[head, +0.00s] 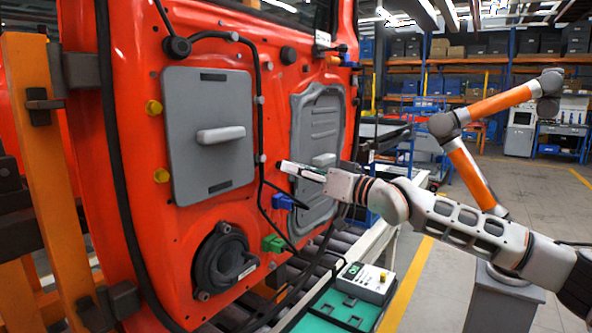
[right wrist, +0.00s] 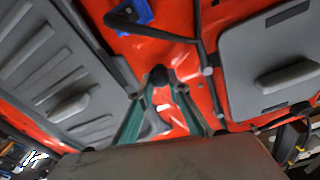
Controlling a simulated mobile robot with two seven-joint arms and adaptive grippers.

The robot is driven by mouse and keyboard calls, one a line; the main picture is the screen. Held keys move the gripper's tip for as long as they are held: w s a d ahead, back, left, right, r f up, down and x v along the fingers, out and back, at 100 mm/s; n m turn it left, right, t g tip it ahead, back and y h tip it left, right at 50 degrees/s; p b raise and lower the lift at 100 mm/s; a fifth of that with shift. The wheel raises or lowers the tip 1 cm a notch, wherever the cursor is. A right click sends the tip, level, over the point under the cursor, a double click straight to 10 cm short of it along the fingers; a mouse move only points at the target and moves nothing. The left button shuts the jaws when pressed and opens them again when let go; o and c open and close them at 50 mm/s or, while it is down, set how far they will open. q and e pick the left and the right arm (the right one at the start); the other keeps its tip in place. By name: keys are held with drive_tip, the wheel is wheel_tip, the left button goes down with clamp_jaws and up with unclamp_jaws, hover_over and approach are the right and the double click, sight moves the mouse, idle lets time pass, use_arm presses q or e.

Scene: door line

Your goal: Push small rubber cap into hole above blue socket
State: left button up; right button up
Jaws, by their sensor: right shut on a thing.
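The orange-red door panel (head: 270,90) stands upright at the left of the head view. The blue socket (head: 284,201) sits on it, and it also shows at the top of the right wrist view (right wrist: 130,14). My right gripper (head: 284,167) is close to the panel, above and beside the blue socket. In the right wrist view its two green fingers (right wrist: 160,82) close on a small black rubber cap (right wrist: 158,76). I cannot tell whether the cap touches the panel. I cannot make out the hole. My left gripper is not in view.
A black cable (head: 259,120) runs down the panel close to my right gripper. Grey covers (head: 208,100) lie on both sides. A green socket (head: 273,243) is lower down. A tray (head: 335,312) with a small white box (head: 365,283) stands below.

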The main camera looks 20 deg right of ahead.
drive_tip(key=shift+w+a, duration=0.1)
drive_tip(key=shift+w, duration=0.05)
drive_tip(key=shift+w+a, duration=0.4)
drive_tip(key=shift+w, duration=0.1)
idle(0.6)
drive_tip(key=shift+w+a, duration=0.1)
idle(0.3)
drive_tip(key=shift+r, duration=0.1)
drive_tip(key=o, duration=0.8)
drive_tip(key=v, duration=2.3)
